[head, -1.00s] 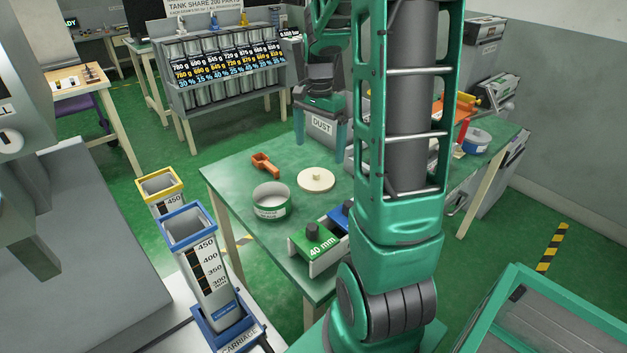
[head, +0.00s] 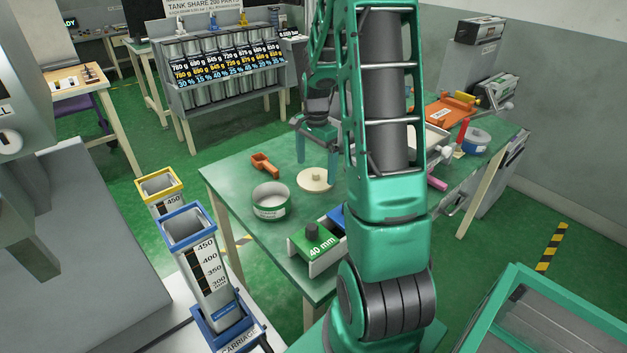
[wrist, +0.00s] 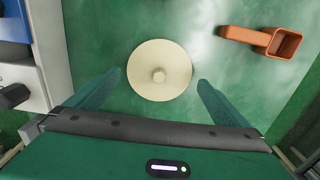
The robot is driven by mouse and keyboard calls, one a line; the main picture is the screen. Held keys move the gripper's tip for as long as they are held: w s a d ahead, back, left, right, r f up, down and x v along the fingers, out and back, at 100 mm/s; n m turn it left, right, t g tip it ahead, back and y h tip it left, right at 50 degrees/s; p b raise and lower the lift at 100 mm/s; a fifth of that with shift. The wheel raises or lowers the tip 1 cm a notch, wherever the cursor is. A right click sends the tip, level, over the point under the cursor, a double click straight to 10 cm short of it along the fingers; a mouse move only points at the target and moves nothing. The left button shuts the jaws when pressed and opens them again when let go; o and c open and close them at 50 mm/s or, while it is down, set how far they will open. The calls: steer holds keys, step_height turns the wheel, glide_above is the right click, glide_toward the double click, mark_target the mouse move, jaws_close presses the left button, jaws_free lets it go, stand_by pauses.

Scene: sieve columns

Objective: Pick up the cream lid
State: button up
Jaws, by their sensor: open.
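The cream lid (head: 313,180) is a flat disc with a small knob. It lies on the green table (head: 228,190), right of the round tin (head: 271,200). In the wrist view the lid (wrist: 150,82) is upper centre, its knob (wrist: 159,75) facing the camera. My gripper (head: 317,163) is open and empty, over the lid in the head view. In the wrist view its two fingers (wrist: 160,88) stand left and right of the lid's lower part, with the knob between and slightly ahead of them. I cannot tell the height left between fingertips and lid.
An orange scoop (head: 264,163) lies near the lid; it also shows in the wrist view (wrist: 265,39). The table between scoop and tin is clear.

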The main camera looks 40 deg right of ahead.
mark_target(316, 177)
steer(key=shift+f, duration=1.45)
steer(key=shift+c, duration=0.3)
steer(key=c, duration=0.7)
steer(key=shift+o, duration=0.2)
steer(key=shift+r, duration=0.1)
